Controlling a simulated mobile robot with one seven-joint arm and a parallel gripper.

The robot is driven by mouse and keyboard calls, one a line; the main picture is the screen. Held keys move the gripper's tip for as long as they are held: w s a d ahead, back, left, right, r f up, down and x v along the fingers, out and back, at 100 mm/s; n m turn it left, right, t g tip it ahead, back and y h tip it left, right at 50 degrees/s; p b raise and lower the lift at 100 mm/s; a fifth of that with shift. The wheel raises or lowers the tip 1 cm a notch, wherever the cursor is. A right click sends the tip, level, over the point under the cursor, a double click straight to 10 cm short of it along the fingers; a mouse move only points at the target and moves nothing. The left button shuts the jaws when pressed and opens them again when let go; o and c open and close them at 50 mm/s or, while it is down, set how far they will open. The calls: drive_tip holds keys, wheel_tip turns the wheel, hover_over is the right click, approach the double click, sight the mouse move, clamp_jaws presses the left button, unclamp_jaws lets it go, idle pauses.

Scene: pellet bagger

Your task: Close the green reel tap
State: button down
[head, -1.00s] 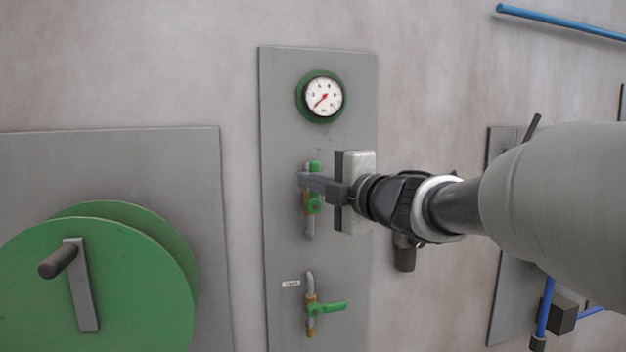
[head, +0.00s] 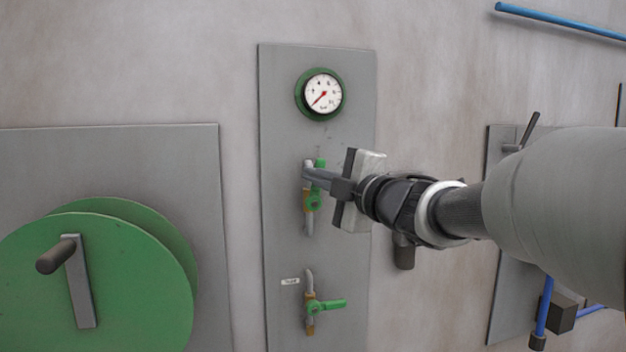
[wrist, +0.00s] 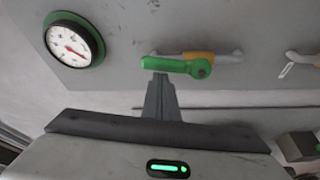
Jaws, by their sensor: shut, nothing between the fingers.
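Two small green-handled taps sit on a grey wall panel. The upper tap (head: 314,201) has its green lever pointing up, nearly along its pipe; it also shows in the wrist view (wrist: 190,67), its lever lying almost along the brass and grey pipe. The lower tap (head: 318,308) has its lever pointing right, across its pipe. A small label beside the lower tap is too small to read. My gripper (head: 309,172) is shut and empty at the upper lever, covering part of it. In the wrist view the fingertips (wrist: 160,82) are right beside the lever's free end; I cannot tell whether they touch.
A green-rimmed gauge (head: 322,95) is above the taps, its red needle pointing lower left. A large green reel (head: 130,285) with a crank stands at the left. Another grey panel (head: 505,255) with blue pipes is at the right, partly behind my arm.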

drive_tip(key=w+d+f+m+t+h+b, duration=0.1)
drive_tip(key=d+f+m+t+h+b, duration=0.1)
drive_tip(key=m+b, duration=0.4)
drive_tip(key=d+f+m+t+h+b, duration=0.2)
drive_tip(key=d+m+t+b, duration=0.1)
drive_tip(key=m, duration=1)
drive_tip(key=shift+w+d+f+m+t+h+b, duration=0.3)
drive_tip(key=shift+w+d+m+h+b, duration=0.15)
drive_tip(key=shift+b, duration=0.95)
drive_tip(key=shift+d, duration=0.1)
